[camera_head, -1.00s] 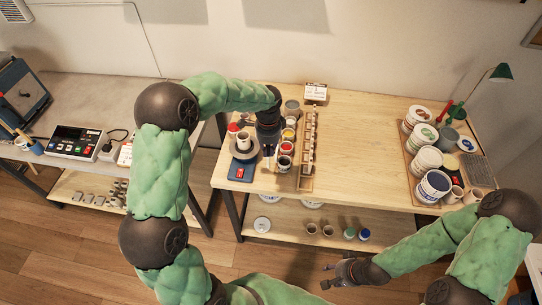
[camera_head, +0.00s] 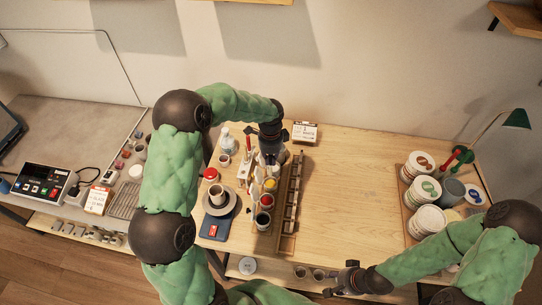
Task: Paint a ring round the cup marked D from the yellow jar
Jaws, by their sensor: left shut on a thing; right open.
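My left gripper (camera_head: 270,158) is shut on a thin brush-like thing, mostly hidden by the gripper, above the far end of a row of small jars. The yellow jar (camera_head: 270,185) is open in that row, just nearer than the gripper. A small cup (camera_head: 219,195) stands upright on a round grey wheel (camera_head: 228,211) to the left of the jars. Its marking is too small to read. My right gripper (camera_head: 345,280) is open and empty in front of the table, low in the view.
Red-handled tools (camera_head: 248,146) stand in a holder left of my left gripper. A long wooden rack (camera_head: 289,215) lies right of the jars. Tubs (camera_head: 424,190) crowd the right end; the table's middle is clear.

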